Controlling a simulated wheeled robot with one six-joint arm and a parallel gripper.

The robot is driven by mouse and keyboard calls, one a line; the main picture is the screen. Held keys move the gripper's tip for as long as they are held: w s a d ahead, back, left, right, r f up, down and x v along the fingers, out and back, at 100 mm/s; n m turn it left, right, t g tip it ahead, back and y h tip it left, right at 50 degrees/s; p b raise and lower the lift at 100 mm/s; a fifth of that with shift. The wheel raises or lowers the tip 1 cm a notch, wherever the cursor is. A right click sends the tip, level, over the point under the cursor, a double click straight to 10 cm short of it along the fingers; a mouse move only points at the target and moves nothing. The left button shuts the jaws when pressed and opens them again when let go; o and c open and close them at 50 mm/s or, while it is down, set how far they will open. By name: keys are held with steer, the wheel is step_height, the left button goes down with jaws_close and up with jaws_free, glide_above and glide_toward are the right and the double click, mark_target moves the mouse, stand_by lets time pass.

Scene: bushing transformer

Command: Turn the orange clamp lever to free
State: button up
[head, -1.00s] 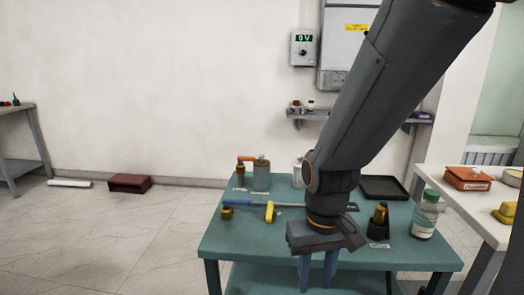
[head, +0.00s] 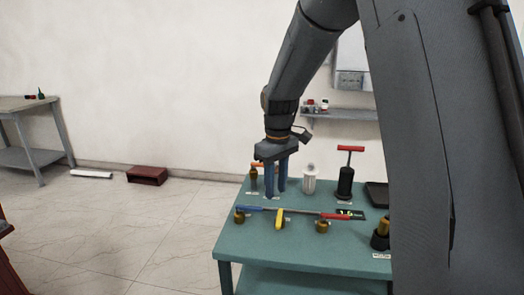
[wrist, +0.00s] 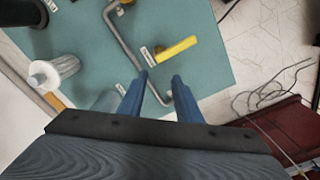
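In the wrist view the open fingers (wrist: 160,78) hang over the table near the end of a grey rod (wrist: 124,42). I cannot make out the orange lever in the wrist view.
In front lies a rod with blue and red ends and a yellow handle (head: 280,216). A white ribbed insulator (head: 309,179) and a black post with a red T-handle (head: 347,172) stand to the right. My arm hides the table's right side.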

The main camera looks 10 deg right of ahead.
mark_target(259, 166)
steer(key=w+r+n+p, duration=0.1)
steer(key=w+r+n, duration=0.1)
steer(key=w, duration=0.4)
steer(key=w+r+n+p, duration=0.2)
steer(key=w+r+n, duration=0.1)
steer(key=w, duration=0.3)
steer(key=w+r+n+p, duration=0.2)
steer(key=w, duration=0.5)
steer(key=shift+d+r+n, duration=0.15)
steer(key=shift+d+n, duration=0.05)
steer(key=shift+n, duration=0.1)
steer(key=shift+w+f+p, duration=0.15)
steer(key=shift+f+p, duration=1.65)
steer(key=shift+f, duration=2.1)
steer(key=shift+c, duration=0.4)
jaws_close()
